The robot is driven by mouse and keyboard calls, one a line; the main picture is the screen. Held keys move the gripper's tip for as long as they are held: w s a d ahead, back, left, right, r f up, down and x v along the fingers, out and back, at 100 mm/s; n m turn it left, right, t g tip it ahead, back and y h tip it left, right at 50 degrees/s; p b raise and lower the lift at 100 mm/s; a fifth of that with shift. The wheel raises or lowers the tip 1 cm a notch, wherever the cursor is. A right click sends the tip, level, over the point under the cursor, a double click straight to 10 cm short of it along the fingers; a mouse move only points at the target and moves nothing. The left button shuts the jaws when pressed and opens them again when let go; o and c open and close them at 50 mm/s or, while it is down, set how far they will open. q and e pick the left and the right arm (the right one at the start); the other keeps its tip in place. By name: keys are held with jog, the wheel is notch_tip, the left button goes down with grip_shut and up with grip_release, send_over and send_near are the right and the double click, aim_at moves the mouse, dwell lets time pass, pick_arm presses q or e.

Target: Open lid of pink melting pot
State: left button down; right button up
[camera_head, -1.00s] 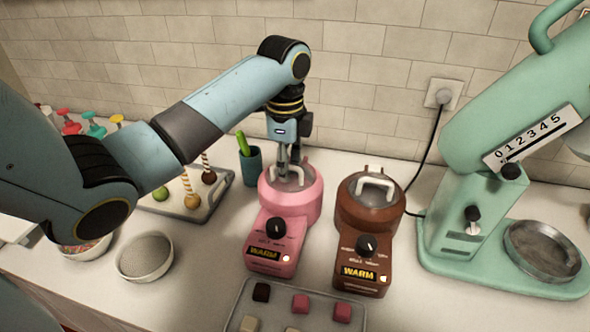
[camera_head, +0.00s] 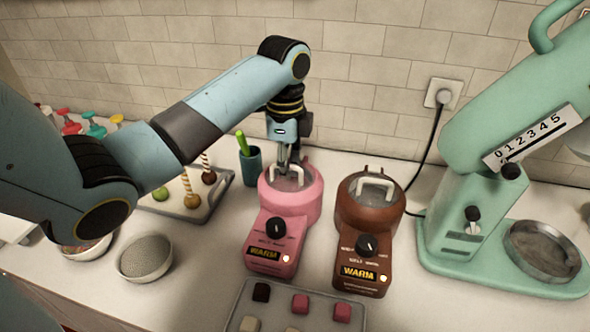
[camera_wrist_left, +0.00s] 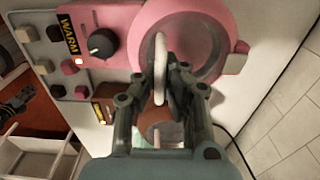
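The pink melting pot (camera_head: 268,248) stands on the counter, its lid (camera_head: 309,189) down on the round top. The lid has a white loop handle (camera_head: 287,183). My left gripper (camera_head: 289,168) points down over the lid from behind. In the left wrist view, its two fingers (camera_wrist_left: 162,75) converge on both sides of the white handle (camera_wrist_left: 159,45) and look shut on it. The fingers hide part of the handle. The pink pot body (camera_wrist_left: 110,15) and its black knob (camera_wrist_left: 102,43) also show there.
A brown melting pot (camera_head: 366,215) stands close on the right. A teal cup (camera_head: 251,167) and a tray of cake pops (camera_head: 212,203) are at left. A chocolate tray (camera_head: 238,302) lies in front. A mint-green mixer (camera_head: 460,220) stands at far right. The tiled wall is behind.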

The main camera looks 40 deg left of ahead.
dwell(0.3)
pick_arm(q)
jog(key=shift+w+a+r+p, duration=0.2)
jog(key=shift+w+r+p, duration=0.1)
jog(key=shift+r+p, duration=0.25)
jog(key=shift+w+a+r+p, duration=0.15)
jog(key=shift+w+r+p, duration=0.1)
jog(key=shift+r+p, duration=0.3)
jog(key=shift+w+a+r, duration=0.4)
jog(key=shift+w+r, duration=0.35)
jog(key=shift+w+a+r, duration=0.35)
jog(key=shift+w+r, duration=0.35)
jog(key=w+a+b, duration=0.6)
jog(key=w+b, duration=0.2)
jog(key=w, duration=0.2)
jog(key=shift+w+f, duration=0.3)
jog(key=shift+w, duration=0.1)
jog(key=c, duration=2)
grip_release()
